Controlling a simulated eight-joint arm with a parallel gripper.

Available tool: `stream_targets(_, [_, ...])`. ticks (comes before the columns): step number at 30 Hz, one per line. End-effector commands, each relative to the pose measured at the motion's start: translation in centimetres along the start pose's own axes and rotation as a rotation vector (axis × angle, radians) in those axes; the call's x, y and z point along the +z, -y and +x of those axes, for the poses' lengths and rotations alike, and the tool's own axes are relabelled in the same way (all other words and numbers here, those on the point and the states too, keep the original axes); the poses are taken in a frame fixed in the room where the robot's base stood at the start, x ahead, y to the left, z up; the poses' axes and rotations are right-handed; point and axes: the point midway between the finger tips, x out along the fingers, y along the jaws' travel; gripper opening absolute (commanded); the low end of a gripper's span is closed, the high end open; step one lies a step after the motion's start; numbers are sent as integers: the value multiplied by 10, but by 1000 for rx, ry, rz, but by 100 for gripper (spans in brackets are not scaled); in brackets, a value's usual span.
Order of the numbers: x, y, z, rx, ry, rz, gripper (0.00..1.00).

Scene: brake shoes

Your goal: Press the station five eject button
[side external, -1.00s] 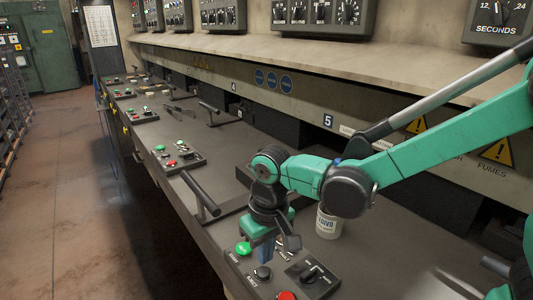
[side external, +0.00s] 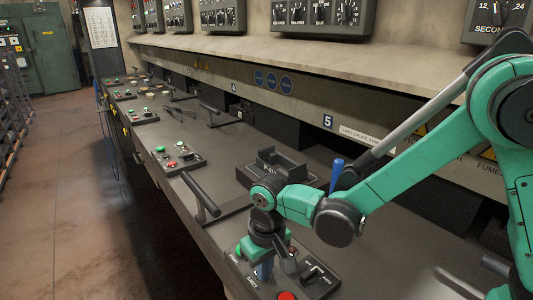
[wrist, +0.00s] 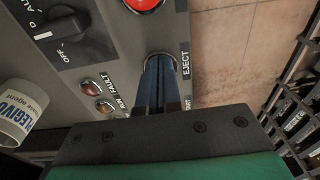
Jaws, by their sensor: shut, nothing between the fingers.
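The station five control panel (side external: 318,291) lies at the bottom of the side view, below the "5" plate (side external: 328,121). My gripper (side external: 262,276) points down at the panel with its blue fingers shut and empty. In the wrist view its fingertips (wrist: 159,64) are over the button beside the EJECT label (wrist: 185,62). Only part of the eject button's round rim (wrist: 158,56) shows, and the fingers hide the rest. I cannot tell whether the button is pressed in. The panel's green button (side external: 240,250) is just left of my gripper.
A black rotary knob (wrist: 64,25), a red button (wrist: 143,4) and two small lamps (wrist: 91,87) are close to the fingers. A white cup (wrist: 18,112) stands beside the panel. A black handle (side external: 201,196) rises left of my gripper. A dark tray (side external: 250,176) lies behind it.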

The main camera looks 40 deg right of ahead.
Motion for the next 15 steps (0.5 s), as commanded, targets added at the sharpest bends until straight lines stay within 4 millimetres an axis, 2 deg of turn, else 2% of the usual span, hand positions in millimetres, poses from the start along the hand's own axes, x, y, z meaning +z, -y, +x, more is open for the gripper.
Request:
stream_targets(1, [0,0,8,-5,-11,0,0])
stream_targets(8, [0,0,7,-6,-14,0,0])
stream_targets(15, [-1,1,-5,-6,-14,0,0])
